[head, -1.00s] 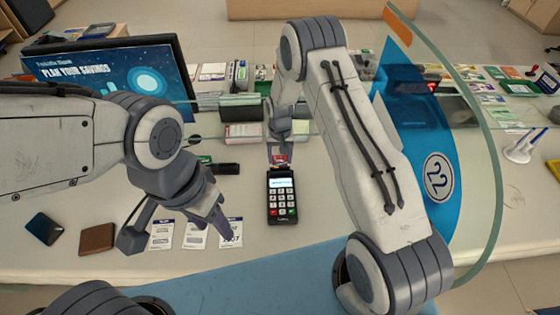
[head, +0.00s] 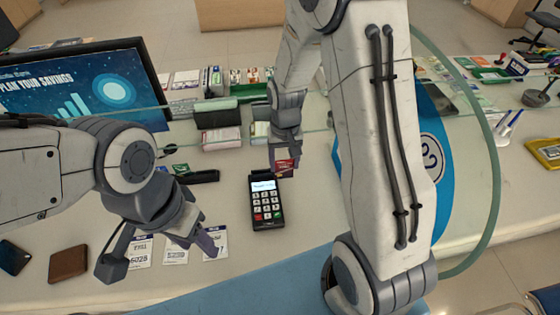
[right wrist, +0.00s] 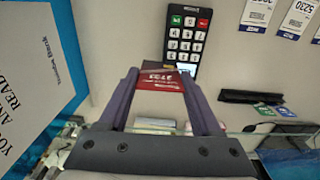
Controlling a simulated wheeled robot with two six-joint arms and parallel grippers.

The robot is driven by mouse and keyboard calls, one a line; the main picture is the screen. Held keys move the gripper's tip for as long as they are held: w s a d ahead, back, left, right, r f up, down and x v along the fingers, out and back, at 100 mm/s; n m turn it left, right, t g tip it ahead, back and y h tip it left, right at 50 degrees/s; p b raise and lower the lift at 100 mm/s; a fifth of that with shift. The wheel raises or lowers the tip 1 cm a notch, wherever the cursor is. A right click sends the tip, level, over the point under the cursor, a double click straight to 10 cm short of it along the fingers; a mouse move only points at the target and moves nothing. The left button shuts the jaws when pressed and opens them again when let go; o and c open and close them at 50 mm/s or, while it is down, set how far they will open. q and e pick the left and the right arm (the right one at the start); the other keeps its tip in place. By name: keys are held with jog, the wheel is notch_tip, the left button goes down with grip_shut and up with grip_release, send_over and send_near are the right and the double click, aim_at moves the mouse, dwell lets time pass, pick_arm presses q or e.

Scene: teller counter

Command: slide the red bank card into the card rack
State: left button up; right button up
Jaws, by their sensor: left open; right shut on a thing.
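The red card (head: 285,167) hangs below my right gripper (head: 285,150), which is shut on it, just behind the card terminal (head: 265,205). In the right wrist view the red card (right wrist: 162,82) sits between the fingers of my right gripper (right wrist: 159,74), with the terminal (right wrist: 188,38) beyond it. Whether card and terminal touch cannot be told. My left gripper (head: 204,240) is open and empty over the numbered paper slips. I cannot tell for sure which item is the card rack; several small upright coloured items (head: 245,75) stand at the back.
A monitor (head: 95,85) stands at the left. A glass screen (head: 485,180) curves around the right. Dark and pale boxes (head: 218,138) stand behind the terminal. A brown wallet (head: 68,263) and numbered slips (head: 215,243) lie at the front. A black object (head: 197,176) lies left of the terminal.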

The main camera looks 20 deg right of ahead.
jog(key=shift+r, duration=0.1)
jog(key=shift+r+p, duration=2.05)
jog(key=shift+r, duration=0.1)
